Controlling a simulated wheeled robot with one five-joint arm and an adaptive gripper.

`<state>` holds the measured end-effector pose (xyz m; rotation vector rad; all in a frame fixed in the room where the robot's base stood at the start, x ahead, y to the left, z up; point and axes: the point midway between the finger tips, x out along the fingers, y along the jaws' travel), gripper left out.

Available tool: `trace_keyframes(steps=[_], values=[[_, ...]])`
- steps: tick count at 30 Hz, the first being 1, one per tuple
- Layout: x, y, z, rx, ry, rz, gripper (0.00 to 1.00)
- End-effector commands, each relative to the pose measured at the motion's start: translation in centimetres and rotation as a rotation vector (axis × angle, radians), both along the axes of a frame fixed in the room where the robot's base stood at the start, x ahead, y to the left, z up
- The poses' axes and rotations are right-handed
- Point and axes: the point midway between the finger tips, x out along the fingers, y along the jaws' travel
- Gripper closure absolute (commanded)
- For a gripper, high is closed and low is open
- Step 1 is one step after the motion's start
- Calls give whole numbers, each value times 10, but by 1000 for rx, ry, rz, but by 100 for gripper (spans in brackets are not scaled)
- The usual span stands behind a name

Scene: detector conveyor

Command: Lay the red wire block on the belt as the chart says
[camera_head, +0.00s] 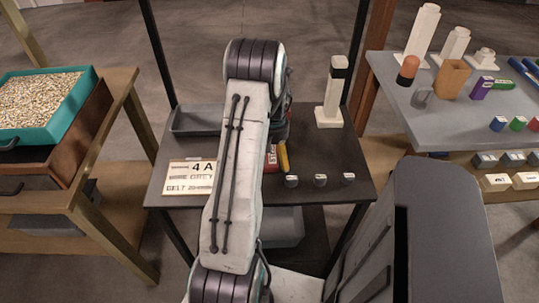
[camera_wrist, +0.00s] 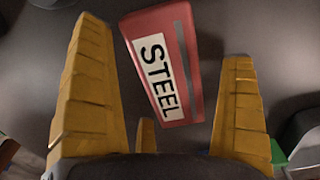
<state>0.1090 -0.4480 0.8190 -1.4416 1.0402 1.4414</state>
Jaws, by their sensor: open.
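A red block (camera_wrist: 186,50) with a white label reading STEEL and a grey stripe lies on a dark surface in the wrist view. In the head view the red block (camera_head: 271,156) is mostly hidden behind my arm, on the dark table, beside a yellow finger of my gripper (camera_head: 283,157). A white card (camera_head: 190,177) reads "4 A" and has lines with GREY and BELT, partly unreadable. I cannot make out a belt.
Several small grey blocks (camera_head: 320,180) line the table's right front. A white post with a black band (camera_head: 332,93) stands behind; a grey tray (camera_head: 195,121) is back left. A side table (camera_head: 440,125) holds white towers and coloured blocks. A teal grain tray (camera_head: 62,133) is left.

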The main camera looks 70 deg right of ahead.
Motion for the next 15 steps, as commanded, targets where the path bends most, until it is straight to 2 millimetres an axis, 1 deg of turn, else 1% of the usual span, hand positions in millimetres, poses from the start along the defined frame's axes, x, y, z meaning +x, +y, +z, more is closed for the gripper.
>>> trace_keyframes(steps=[2, 15], values=[[0, 0, 0, 0, 0, 0, 2], [0, 0, 0, 0, 0, 0, 41]])
